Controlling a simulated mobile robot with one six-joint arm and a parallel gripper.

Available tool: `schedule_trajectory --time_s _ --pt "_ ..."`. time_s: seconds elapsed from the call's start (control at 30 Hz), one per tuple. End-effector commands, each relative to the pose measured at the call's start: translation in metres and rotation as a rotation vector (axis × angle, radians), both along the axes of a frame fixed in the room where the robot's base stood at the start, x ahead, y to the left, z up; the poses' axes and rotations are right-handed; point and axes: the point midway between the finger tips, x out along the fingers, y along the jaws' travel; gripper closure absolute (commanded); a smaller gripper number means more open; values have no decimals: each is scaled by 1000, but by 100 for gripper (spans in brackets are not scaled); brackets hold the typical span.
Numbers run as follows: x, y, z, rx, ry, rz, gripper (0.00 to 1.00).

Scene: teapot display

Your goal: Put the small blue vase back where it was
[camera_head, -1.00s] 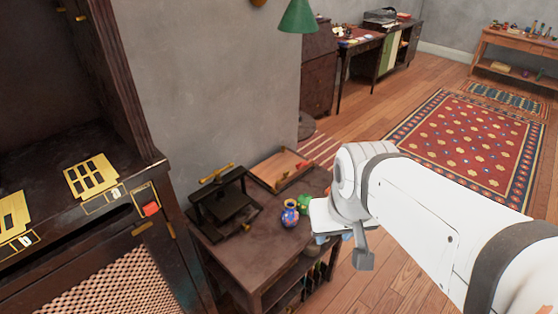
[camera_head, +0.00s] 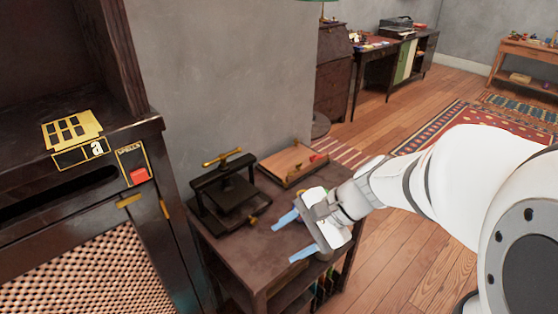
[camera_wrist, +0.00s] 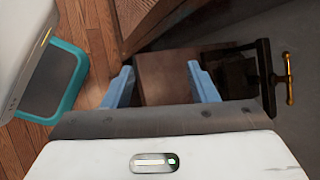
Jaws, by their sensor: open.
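My gripper (camera_head: 284,243) is over the small dark wooden table (camera_head: 250,258), its two blue fingers apart and pointing left. Nothing shows between the fingers. In the wrist view my gripper (camera_wrist: 160,68) is also open, with the bare brown tabletop (camera_wrist: 165,82) between the fingers. The small blue vase is not visible in either current view; the gripper and wrist cover part of the tabletop in the head view.
A black press with a brass handle (camera_head: 226,190) stands on the table's left side. A wooden tray (camera_head: 292,165) lies at its back. A dark cabinet (camera_head: 85,165) stands at left, with a grey wall behind. Open wooden floor (camera_head: 395,250) lies right.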

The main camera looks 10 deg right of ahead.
Motion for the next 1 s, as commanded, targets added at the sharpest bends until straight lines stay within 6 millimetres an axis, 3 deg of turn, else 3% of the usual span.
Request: schedule_trajectory --time_s 0.03,0.17,0.3,0.43,0.53,0.67,1.0 --pt "17 1 -35 111 58 -110 47" --pt "66 -6 -68 404 173 -388 47" --pt "120 -38 -100 706 258 -665 47" --pt "157 -78 -124 927 293 -864 47" --pt "174 -103 -136 1042 299 -962 47" --pt "185 -119 -141 1119 299 -1026 47" --pt "212 -101 -139 1132 296 -1036 47"
